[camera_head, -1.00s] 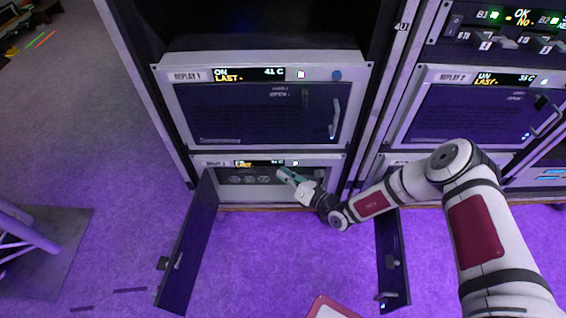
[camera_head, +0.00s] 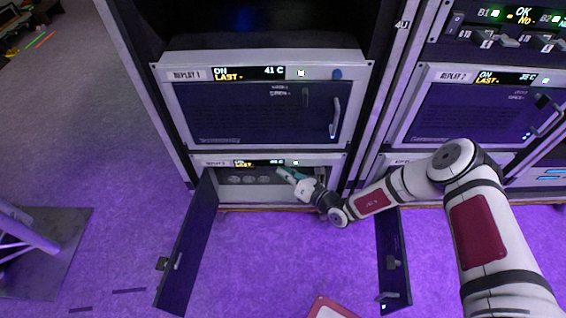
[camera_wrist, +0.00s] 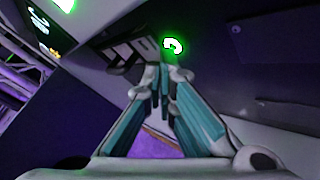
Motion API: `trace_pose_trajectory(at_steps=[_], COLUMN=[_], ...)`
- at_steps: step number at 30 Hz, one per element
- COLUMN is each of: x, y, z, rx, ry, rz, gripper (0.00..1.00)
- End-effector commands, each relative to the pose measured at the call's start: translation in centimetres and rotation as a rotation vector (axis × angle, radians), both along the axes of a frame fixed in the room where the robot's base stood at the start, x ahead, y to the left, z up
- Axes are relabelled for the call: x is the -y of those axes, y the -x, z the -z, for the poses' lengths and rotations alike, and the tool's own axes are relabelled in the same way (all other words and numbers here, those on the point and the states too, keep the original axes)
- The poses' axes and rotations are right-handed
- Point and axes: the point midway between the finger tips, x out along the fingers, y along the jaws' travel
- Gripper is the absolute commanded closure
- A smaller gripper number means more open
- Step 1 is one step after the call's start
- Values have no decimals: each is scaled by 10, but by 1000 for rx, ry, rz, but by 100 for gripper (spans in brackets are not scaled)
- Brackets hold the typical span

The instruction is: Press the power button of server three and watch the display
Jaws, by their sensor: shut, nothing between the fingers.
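The lower-left unit (camera_head: 213,162) has a label too small to read surely, a lit display (camera_head: 258,163) with yellow text and a number at its right, and a small white lit square (camera_head: 296,162). Its two doors stand open, the left door (camera_head: 190,245) and the right door (camera_head: 393,258). My gripper (camera_head: 284,173) is shut and empty, its tips at the open front of this unit, just below the display strip. In the wrist view the teal fingers (camera_wrist: 160,88) meet just below a white symbol with a green glow (camera_wrist: 173,46); I cannot tell whether they touch anything.
Above stands the closed Replay 1 unit (camera_head: 186,76), its display (camera_head: 249,74) showing ON, LAST and 41 C. The closed Replay 2 unit (camera_head: 452,77) is to the right. A red-and-white object (camera_head: 332,308) lies at the bottom edge.

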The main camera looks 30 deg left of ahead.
Motion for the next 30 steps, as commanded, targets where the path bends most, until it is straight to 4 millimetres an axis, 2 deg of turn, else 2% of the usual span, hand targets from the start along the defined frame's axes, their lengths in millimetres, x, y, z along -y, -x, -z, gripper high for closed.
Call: trace_pose_trajectory(at_steps=[30], x=[-6], y=[-12], z=[-1], rx=[1], ry=[-1], rz=[3], gripper=[100])
